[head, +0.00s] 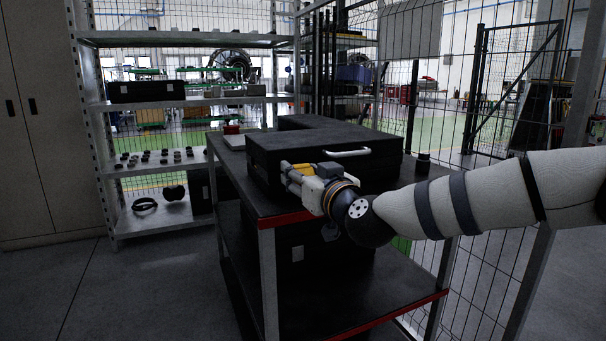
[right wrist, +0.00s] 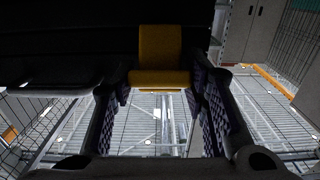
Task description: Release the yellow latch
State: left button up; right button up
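The yellow latch (right wrist: 160,45) sits on a black case (head: 320,143) that lies on the cart. In the right wrist view it is at the upper middle, with a folded lower lip. My right gripper (head: 297,180) is at the front face of the case, left of its silver handle (head: 347,153). It also shows in the right wrist view (right wrist: 159,88), open, with one purple-padded finger on each side of the latch. Narrow gaps seem to remain beside the latch. In the head view the gripper partly hides the latch area. My left gripper is out of view.
The dark cart (head: 345,296) has red front edges and a lower shelf. A metal rack (head: 185,40) with small parts stands behind at the left. A wire mesh fence (head: 480,200) runs behind and to the right. Bare floor (head: 150,290) is free at the left.

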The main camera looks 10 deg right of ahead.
jog(key=shift+f, duration=0.2)
jog(key=f+t+b, duration=0.1)
jog(key=t+b, duration=0.1)
jog(key=b, duration=0.1)
jog(key=f+t+y+b, duration=0.1)
jog(key=f+t+b, duration=0.1)
jog(key=b, duration=0.1)
jog(key=shift+s+d+b, duration=0.1)
jog(key=shift+s+b, duration=0.25)
jog(key=shift+s+r+b, duration=0.1)
jog(key=shift+r+b, duration=0.1)
jog(key=shift+b, duration=0.1)
jog(key=shift+r+t+y, duration=0.2)
jog(key=shift+t+y, duration=0.1)
jog(key=shift+r, duration=0.15)
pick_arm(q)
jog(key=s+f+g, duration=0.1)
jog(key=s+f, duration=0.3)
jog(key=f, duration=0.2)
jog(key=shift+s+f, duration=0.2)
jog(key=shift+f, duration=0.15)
pick_arm(e)
jog(key=o, duration=1.2)
jog(key=shift+c, duration=0.2)
jog(key=shift+s, duration=0.1)
